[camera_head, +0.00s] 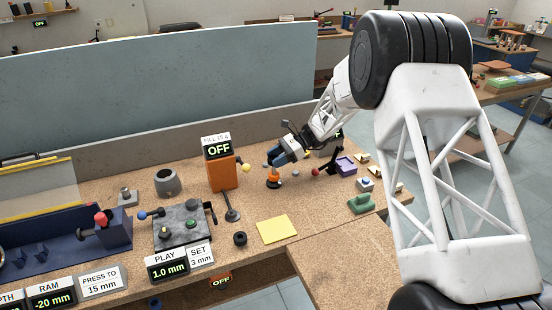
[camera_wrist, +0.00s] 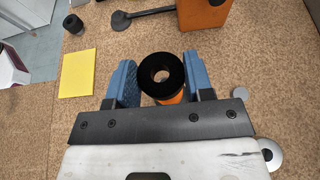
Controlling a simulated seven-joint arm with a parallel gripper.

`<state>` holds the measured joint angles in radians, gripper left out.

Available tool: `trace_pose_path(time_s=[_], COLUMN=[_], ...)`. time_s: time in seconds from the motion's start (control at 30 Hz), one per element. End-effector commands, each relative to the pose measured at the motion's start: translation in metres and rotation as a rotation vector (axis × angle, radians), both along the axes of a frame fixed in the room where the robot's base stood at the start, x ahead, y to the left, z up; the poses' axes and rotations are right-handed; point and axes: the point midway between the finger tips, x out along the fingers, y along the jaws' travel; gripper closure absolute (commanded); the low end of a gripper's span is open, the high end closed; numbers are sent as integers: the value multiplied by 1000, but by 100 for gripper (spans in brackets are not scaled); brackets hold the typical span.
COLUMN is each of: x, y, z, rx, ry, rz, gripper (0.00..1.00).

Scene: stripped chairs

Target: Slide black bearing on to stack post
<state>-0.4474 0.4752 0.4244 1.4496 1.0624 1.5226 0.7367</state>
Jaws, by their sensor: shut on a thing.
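A black ring (camera_wrist: 148,88), which looks like the black bearing, sits between the two blue fingers of my gripper (camera_wrist: 161,82) in the wrist view. My gripper is shut on it. An orange part (camera_wrist: 174,99) shows just below the ring. In the head view, my gripper (camera_head: 275,156) is low over the bench, right above a small orange piece (camera_head: 273,180) with a dark foot. The ring is hard to make out there. I cannot tell whether the ring is around a post or above it.
An orange block (camera_head: 222,172) with an OFF display stands left of my gripper.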

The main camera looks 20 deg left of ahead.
Motion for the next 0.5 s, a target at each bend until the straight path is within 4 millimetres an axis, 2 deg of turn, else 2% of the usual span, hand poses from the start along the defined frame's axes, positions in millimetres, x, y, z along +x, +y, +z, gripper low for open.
trace_pose_path(time_s=[0.5], x=[0], y=[0], z=[-3], rx=[0], ry=[0], rz=[0], gripper=[100])
